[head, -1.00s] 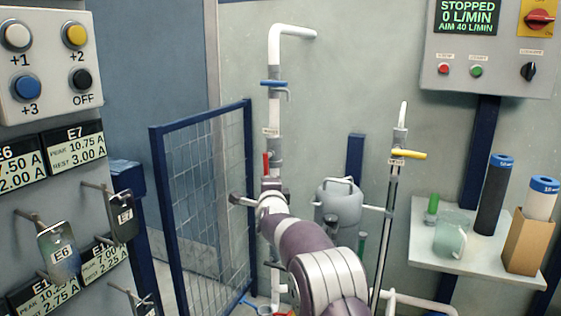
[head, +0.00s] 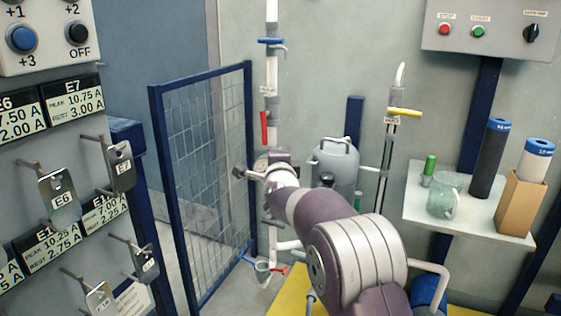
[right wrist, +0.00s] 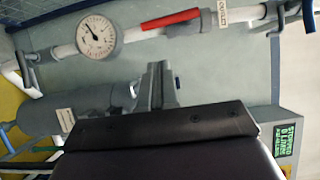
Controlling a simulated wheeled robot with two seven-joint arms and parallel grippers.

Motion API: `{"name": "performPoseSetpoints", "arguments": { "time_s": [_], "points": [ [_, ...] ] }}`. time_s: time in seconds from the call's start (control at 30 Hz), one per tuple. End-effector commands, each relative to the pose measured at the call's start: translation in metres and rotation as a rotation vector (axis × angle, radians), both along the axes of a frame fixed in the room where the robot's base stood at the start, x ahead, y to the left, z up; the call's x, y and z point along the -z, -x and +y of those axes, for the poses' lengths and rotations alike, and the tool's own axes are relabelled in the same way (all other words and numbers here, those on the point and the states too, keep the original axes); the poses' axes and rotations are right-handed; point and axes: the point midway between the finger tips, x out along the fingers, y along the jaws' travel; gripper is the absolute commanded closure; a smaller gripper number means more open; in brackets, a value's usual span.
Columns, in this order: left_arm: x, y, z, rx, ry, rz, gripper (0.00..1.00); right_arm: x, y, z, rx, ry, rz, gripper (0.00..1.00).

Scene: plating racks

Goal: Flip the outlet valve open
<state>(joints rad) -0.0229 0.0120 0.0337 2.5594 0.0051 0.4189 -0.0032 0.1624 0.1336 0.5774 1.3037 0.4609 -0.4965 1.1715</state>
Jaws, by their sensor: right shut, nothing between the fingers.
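The outlet valve's red lever (head: 264,128) stands upright against the vertical pipe on the back wall. In the right wrist view the red lever (right wrist: 171,20) lies nearly along the pipe, beside a white label (right wrist: 222,14) and a round gauge (right wrist: 96,35). My right gripper (head: 240,172) is in front of the pipe, below the red lever, apart from it in the picture. In the right wrist view its fingers (right wrist: 161,84) are together and empty, pointing toward the pipe. The gripper partly hides the gauge in the head view. My left gripper is not in view.
A blue valve handle (head: 271,41) is higher on the same pipe. A yellow lever (head: 404,112) is on a thinner pipe to the right. A grey tank (head: 336,166) stands between them. A mesh gate (head: 205,190) is at left, and a shelf (head: 415,205) with containers at right.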

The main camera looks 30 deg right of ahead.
Motion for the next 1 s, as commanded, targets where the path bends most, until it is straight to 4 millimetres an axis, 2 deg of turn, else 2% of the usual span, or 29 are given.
{"name": "performPoseSetpoints", "arguments": {
  "time_s": [0.1,0.27,0.83,0.87,0.9,0.97,1.0],
  "points": [
    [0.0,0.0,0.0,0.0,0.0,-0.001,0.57,-0.003,0.017,0.007,0.0,0.001,-0.003,1.0],
    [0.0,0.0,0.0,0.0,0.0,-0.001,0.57,-0.002,0.028,0.011,0.0,0.001,-0.002,1.0],
    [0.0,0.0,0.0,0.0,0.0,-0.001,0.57,-0.001,0.029,0.012,-0.003,0.035,0.019,1.0],
    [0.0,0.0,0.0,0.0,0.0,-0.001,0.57,0.004,0.029,0.014,-0.014,0.071,0.056,1.0],
    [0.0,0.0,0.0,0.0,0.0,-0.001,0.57,0.02,0.029,0.02,-0.047,0.145,0.146,1.0],
    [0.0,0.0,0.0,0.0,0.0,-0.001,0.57,0.061,0.038,0.032,-0.131,0.277,0.338,1.0],
    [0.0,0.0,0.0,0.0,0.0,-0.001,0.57,0.093,0.052,0.043,-0.217,0.378,0.489,1.0]
  ]
}}
